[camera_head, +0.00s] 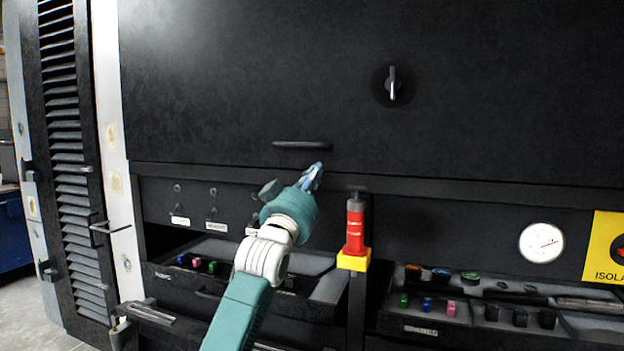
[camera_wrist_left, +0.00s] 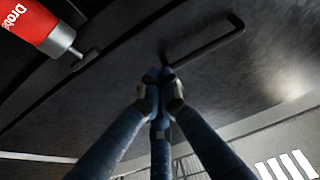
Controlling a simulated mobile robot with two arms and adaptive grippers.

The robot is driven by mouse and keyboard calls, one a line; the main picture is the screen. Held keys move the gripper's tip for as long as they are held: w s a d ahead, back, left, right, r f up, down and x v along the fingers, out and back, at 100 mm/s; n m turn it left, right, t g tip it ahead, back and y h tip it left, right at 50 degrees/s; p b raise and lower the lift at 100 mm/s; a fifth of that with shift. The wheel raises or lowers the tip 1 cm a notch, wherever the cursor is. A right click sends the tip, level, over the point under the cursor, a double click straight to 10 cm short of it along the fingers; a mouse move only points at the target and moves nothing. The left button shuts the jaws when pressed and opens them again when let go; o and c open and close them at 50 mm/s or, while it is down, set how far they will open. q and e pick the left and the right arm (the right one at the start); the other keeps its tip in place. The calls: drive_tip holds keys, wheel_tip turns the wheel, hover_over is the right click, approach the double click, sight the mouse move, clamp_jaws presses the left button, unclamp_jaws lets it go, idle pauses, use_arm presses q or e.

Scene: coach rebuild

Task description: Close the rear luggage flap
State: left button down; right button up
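The rear luggage flap (camera_head: 230,75) is the large black panel across the top of the head view. It hangs down with its lower edge along the dark rail; I cannot tell whether a small gap is left. Its bar handle (camera_head: 300,144) sits near the lower edge and also shows in the left wrist view (camera_wrist_left: 205,42). A rotary latch (camera_head: 392,86) is higher up to the right. My left gripper (camera_head: 313,176) is just below the handle's right end. In the left wrist view its blue fingers (camera_wrist_left: 158,92) are drawn together near the handle's end, with nothing seen between them. My right gripper is out of view.
A red cylinder (camera_head: 355,228) on a yellow block stands right of my left gripper. Open drawers with small coloured parts (camera_head: 430,328) are below. A white gauge (camera_head: 541,243) and yellow sign (camera_head: 606,247) are at right. A louvred door (camera_head: 68,150) is at left.

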use_arm(q)
drive_tip(key=v, duration=1.1)
drive_tip(key=w+a+f+n+g+y+p, duration=0.1)
drive_tip(key=w+f+g+p, duration=0.15)
drive_tip(key=f, duration=1.25)
drive_tip(key=w+a+f+g+y+p, duration=0.2)
drive_tip(key=f+g+p, duration=0.1)
drive_tip(key=f, duration=1.2)
drive_tip(key=s+a+f+g+p, duration=0.15)
drive_tip(key=s+f, duration=0.25)
drive_tip(key=f, duration=0.6)
drive_tip(key=s+a+f+g+y+p, duration=0.1)
drive_tip(key=s+f+g, duration=0.1)
drive_tip(key=s+f, duration=0.5)
drive_tip(key=s+a+f+g+p, duration=0.1)
drive_tip(key=s+f+g+p, duration=0.1)
drive_tip(key=f, duration=1)
drive_tip(key=s+a+f+g+y+p, duration=0.1)
drive_tip(key=s+a+f+g+p, duration=0.15)
drive_tip(key=s+f, duration=0.85)
drive_tip(key=s+a+f+g+p, duration=0.1)
drive_tip(key=s+f+g, duration=0.2)
drive_tip(key=s+f, duration=0.75)
drive_tip(key=s+a+f+g+p, duration=0.1)
drive_tip(key=s+a+g, duration=0.1)
drive_tip(key=s, duration=1.5)
drive_tip(key=s+a+f+g+y+p, duration=0.1)
drive_tip(key=s+a+g+p, duration=0.1)
drive_tip(key=s, duration=1.5)
drive_tip(key=shift+s, duration=0.15)
